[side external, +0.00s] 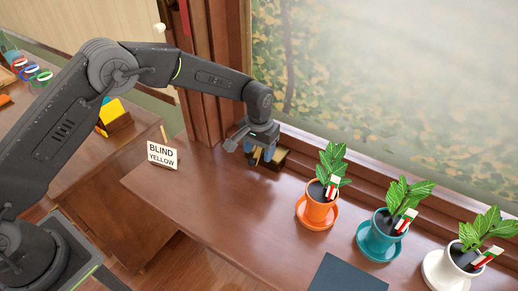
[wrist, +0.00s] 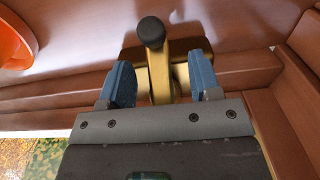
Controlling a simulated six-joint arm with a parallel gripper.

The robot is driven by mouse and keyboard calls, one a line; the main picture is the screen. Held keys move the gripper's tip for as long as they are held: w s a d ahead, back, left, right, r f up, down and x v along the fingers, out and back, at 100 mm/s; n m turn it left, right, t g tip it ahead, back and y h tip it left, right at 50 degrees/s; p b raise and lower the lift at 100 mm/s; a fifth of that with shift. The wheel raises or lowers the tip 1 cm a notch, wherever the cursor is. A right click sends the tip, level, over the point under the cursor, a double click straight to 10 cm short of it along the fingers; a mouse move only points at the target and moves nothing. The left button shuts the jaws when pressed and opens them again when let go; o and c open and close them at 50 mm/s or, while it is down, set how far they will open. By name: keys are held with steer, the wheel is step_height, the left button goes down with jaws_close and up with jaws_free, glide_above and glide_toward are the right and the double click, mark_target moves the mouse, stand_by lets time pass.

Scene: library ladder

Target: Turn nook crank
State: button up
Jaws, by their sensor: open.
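The nook crank (wrist: 158,78) shows in the wrist view as a brass arm ending in a dark round knob (wrist: 151,32). It sits on a dark mount with brass parts. My gripper (wrist: 161,82) is open, with one blue fingertip on each side of the brass arm and a visible gap on both sides. In the side view my gripper (side external: 258,154) is low over the back of the desk, by the window frame. There the brass crank mount (side external: 277,160) shows just right of it, and the crank arm is mostly hidden behind my gripper.
A sign reading BLIND YELLOW (side external: 162,154) stands to the left on the wooden desk (side external: 220,200). Plants in an orange pot (side external: 317,209), a teal pot (side external: 379,238) and a white pot (side external: 450,268) line the window to the right. A dark flat item (side external: 347,275) lies in front.

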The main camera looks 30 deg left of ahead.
steer(key=shift+c, duration=0.3)
steer(key=c, duration=0.9)
steer(key=shift+o, duration=0.2)
steer(key=shift+m+y, duration=0.5)
steer(key=shift+y, duration=0.1)
steer(key=m+y, duration=0.2)
steer(key=shift+a+t+y, duration=0.25)
steer(key=shift+t+y, duration=0.05)
steer(key=o, duration=0.9)
steer(key=shift+r, duration=0.1)
steer(key=v, duration=1.3)
steer(key=shift+w+d+r, duration=0.1)
steer(key=shift+r, duration=0.25)
